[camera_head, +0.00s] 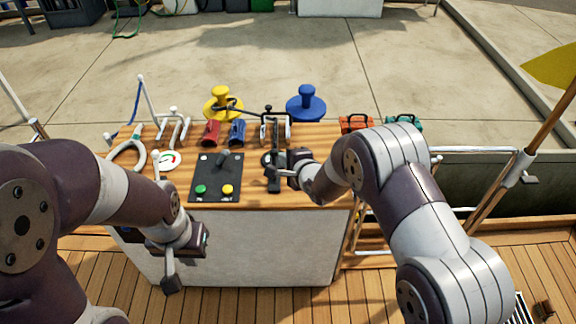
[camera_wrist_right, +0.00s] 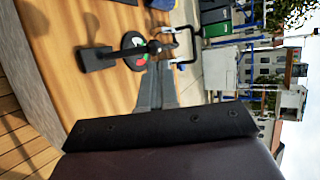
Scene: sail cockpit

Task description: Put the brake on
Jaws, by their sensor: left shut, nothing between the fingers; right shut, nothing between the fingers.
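A black-handled lever (camera_head: 274,184) stands at the right part of the wooden counter top, its handle toward the counter's front edge. In the right wrist view the lever (camera_wrist_right: 97,58) has a round base (camera_wrist_right: 137,44) with red and green marks. I cannot tell for sure that this is the brake. My right gripper (camera_head: 284,166) is shut and empty, close beside the lever on its right; its fingers (camera_wrist_right: 157,88) point toward the lever's shaft, and contact cannot be told. My left gripper (camera_head: 171,280) is shut and empty, low in front of the counter.
A black panel (camera_head: 215,189) with green and yellow buttons and a small stick lies left of the lever. A white red-and-green dial (camera_head: 168,160) is further left. Yellow (camera_head: 223,103) and blue (camera_head: 306,103) winch-like posts stand behind. Metal railings flank the right side.

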